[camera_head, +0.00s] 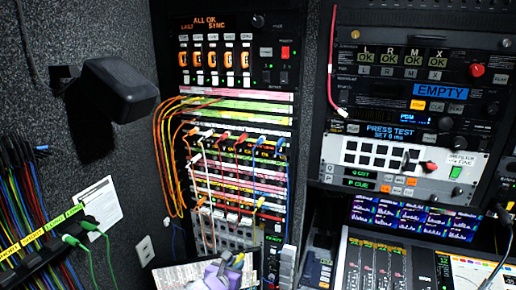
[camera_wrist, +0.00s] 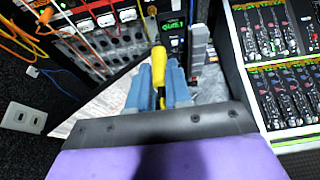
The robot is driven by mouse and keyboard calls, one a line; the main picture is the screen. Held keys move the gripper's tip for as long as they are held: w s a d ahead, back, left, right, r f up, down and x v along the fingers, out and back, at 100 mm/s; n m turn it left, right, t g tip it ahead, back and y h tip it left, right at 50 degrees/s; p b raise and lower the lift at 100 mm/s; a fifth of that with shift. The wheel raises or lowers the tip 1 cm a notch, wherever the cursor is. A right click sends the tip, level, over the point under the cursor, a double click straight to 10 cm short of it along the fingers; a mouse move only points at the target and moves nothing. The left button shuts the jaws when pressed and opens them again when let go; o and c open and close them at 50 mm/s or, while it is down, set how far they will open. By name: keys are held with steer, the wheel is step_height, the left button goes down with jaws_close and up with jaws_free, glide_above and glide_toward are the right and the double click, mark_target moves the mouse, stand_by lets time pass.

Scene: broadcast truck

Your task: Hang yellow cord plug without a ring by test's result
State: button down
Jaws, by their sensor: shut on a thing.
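My gripper (camera_wrist: 159,90) is shut on a yellow plug (camera_wrist: 158,68), which points up and away between the blue-grey fingers. In the head view my purple gripper (camera_head: 226,270) is low in the middle, in front of the patch bay; the plug is too small there to read for a ring. A small tester-like module with a lit green display (camera_wrist: 174,27) stands just beyond the plug; its text is hard to read. The plug looks apart from it.
The patch bay (camera_head: 235,160) holds several orange, white, red, blue and yellow cords. A display reading PRESS TEST (camera_head: 390,133) is on the right rack. A dark padded box (camera_head: 120,88) juts from the left wall. A mixing console (camera_head: 375,262) is at lower right.

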steer(key=w+d+f+b, duration=0.2)
steer(key=d+f+b, duration=0.1)
steer(key=d+b, duration=0.7)
steer(key=w+d+f+b, duration=0.1)
steer(key=d+f+b, duration=0.1)
steer(key=d+b, duration=0.9)
steer(key=shift+w+f+n+y, duration=0.3)
steer(key=shift+w+f, duration=0.1)
steer(key=shift+r, duration=0.1)
